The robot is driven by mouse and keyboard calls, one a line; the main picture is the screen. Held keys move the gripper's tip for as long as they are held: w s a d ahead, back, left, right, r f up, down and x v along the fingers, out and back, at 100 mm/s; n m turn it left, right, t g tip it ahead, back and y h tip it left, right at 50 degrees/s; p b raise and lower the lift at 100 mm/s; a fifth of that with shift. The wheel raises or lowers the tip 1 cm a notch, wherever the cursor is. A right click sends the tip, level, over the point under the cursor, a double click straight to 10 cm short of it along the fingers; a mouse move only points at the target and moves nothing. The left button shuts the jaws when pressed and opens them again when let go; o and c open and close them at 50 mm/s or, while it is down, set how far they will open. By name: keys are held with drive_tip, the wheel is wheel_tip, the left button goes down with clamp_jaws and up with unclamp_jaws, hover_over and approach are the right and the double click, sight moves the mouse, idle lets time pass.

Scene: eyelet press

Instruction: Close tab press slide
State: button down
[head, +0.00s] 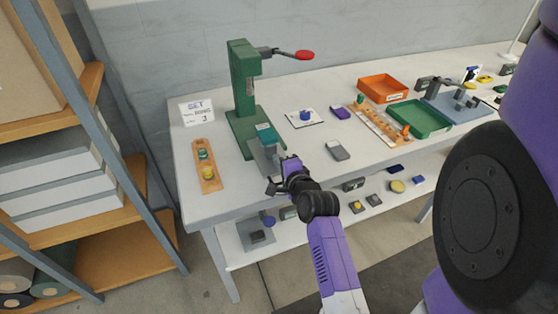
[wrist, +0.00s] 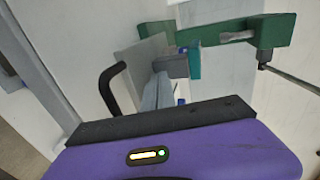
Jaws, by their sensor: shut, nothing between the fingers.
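The green tab press (head: 243,85) stands upright at the table's near left part, with a lever that ends in a red knob (head: 305,55). Its slide (head: 262,151) is a grey plate with a teal block, sticking out from the press base toward the table's front edge. In the wrist view the grey slide plate (wrist: 150,50), the teal block (wrist: 194,62) and a black bent handle (wrist: 108,88) show beside the green press (wrist: 240,35). My gripper (head: 276,183) is shut and empty at the slide's front end. I cannot tell whether it touches the slide.
A wooden strip with green and yellow knobs (head: 206,172) lies left of the press, near a sign card (head: 197,111). A grey block (head: 338,150) lies to the right. An orange tray (head: 383,88) and a green tray (head: 420,118) stand farther right. A shelf rack is at left.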

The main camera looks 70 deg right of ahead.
drive_tip(key=shift+w+d+r+p, duration=0.15)
drive_tip(key=shift+w+d+p, duration=0.15)
drive_tip(key=shift+d, duration=0.05)
drive_tip(key=w+d, duration=0.2)
drive_tip(key=w+d+p, duration=0.1)
drive_tip(key=w+d, duration=0.1)
drive_tip(key=d, duration=0.1)
drive_tip(key=w+d+p, duration=0.1)
drive_tip(key=w+d, duration=0.2)
drive_tip(key=shift+f, duration=0.2)
drive_tip(key=shift+w+d, duration=0.2)
drive_tip(key=shift+d, duration=0.1)
drive_tip(key=shift+r, duration=0.15)
drive_tip(key=shift+w, duration=0.1)
